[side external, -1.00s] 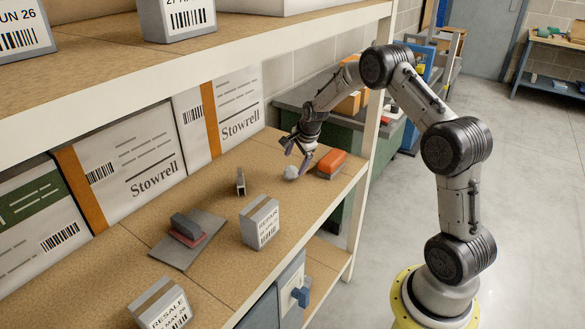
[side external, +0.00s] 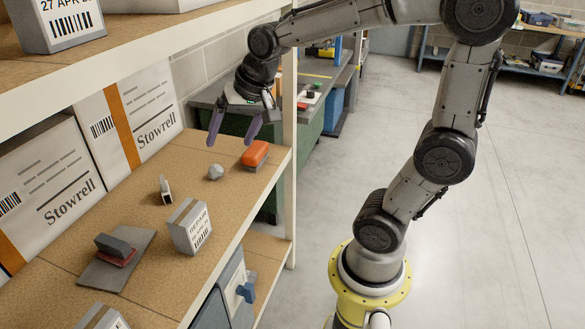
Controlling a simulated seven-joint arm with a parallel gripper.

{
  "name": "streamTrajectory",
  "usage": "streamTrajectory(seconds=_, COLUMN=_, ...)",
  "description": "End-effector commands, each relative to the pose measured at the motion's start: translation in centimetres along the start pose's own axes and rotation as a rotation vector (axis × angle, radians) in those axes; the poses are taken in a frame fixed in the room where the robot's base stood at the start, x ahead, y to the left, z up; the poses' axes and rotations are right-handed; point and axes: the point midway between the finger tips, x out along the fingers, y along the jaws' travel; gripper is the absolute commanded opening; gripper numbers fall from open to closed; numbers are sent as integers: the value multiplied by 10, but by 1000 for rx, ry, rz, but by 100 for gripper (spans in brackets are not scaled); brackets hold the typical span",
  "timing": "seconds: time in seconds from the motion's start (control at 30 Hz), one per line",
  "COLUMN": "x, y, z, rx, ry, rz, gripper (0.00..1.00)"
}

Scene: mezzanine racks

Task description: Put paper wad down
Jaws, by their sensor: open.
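The paper wad (side external: 215,172), a small crumpled grey-white ball, rests on the brown shelf board (side external: 150,262). It lies to the left of an orange-topped block (side external: 255,154). My gripper (side external: 232,142) is open and empty, with its two purple-grey fingers pointing down. It is above the wad and apart from it. Nothing hides the wad.
A clip-like upright item (side external: 165,188), a grey-white labelled box (side external: 189,227) and a grey plate (side external: 117,262) with a red and dark block (side external: 115,248) stand nearer. White Stowrell cartons (side external: 130,118) line the back. A white post (side external: 288,150) edges the shelf.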

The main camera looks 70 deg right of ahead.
Motion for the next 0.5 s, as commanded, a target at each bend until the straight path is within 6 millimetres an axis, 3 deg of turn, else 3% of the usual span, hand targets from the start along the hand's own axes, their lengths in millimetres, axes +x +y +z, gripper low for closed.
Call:
streamTrajectory(seconds=0.03, x=-20, y=4, z=27, rx=-128, ry=4, rz=-19, gripper=89)
streamTrajectory(seconds=0.1, x=-39, y=16, z=60, rx=-301, ry=4, rz=-34, gripper=89)
streamTrajectory(seconds=0.2, x=-55, y=34, z=98, rx=-509, ry=5, rz=-52, gripper=89)
streamTrajectory(seconds=0.33, x=-62, y=53, z=129, rx=-689, ry=7, rz=-65, gripper=89)
streamTrajectory(seconds=0.5, x=-63, y=62, z=143, rx=-773, ry=7, rz=-70, gripper=89)
